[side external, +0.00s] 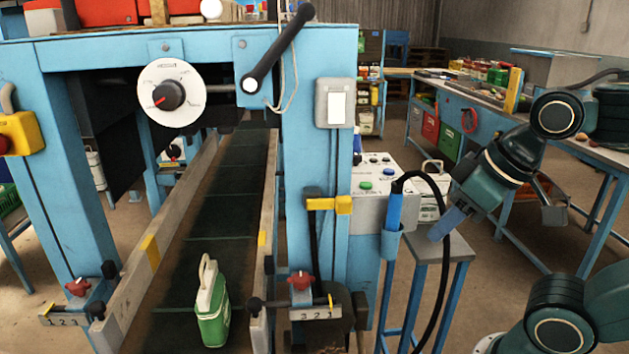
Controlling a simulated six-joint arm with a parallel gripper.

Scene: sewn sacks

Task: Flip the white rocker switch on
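The white rocker switch (337,107) sits in a grey housing on the front of the blue right-hand post, upright and unobstructed. Its tilt is too slight to tell from here. My gripper (446,224) appears as the bluish end of my dark green arm. It is to the right of the switch and lower, pointing down and left, clear of it by a wide gap. Its fingers are too small and unclear to show whether they are open or shut.
A dial (171,93) and a black lever (278,48) are on the crossbeam left of the switch. A button box (377,177) and a blue tool with a black cable (394,210) stand between post and arm. A green-and-white container (212,307) stands on the conveyor (213,205).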

